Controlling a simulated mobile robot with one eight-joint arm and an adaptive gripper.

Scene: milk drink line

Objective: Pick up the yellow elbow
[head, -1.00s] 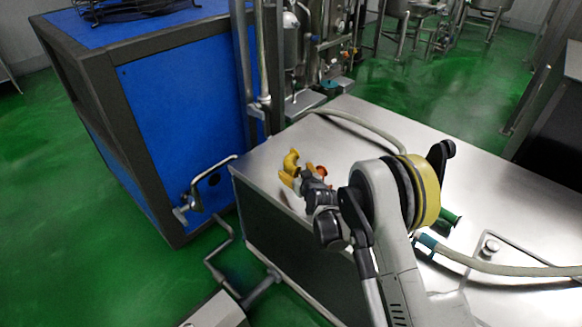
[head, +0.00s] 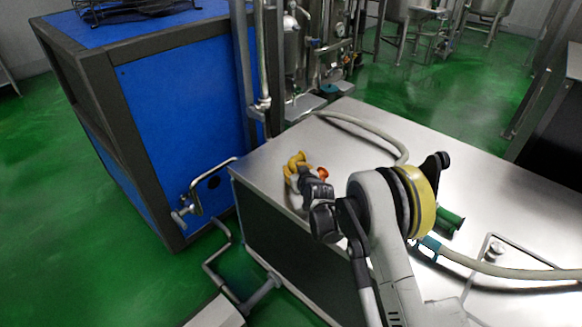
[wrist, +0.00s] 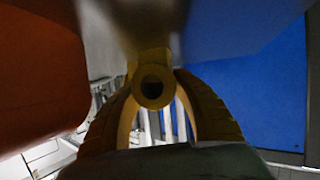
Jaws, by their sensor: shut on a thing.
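The yellow elbow (head: 298,158) is at the far left part of the steel table, at the tip of my gripper (head: 291,174). In the wrist view, the elbow's round open end (wrist: 152,88) faces the camera, between the two curved yellowish fingers (wrist: 155,112). My gripper is shut on the elbow. The head view does not show clearly whether the elbow touches the table top. My wrist hides part of the table around it.
An orange piece (head: 323,174) is close beside my gripper on the right. The steel table (head: 490,190) also carries a pale hose (head: 375,133) and a green piece (head: 452,220). A blue cabinet (head: 180,120) stands to the left. Pipework stands behind the table.

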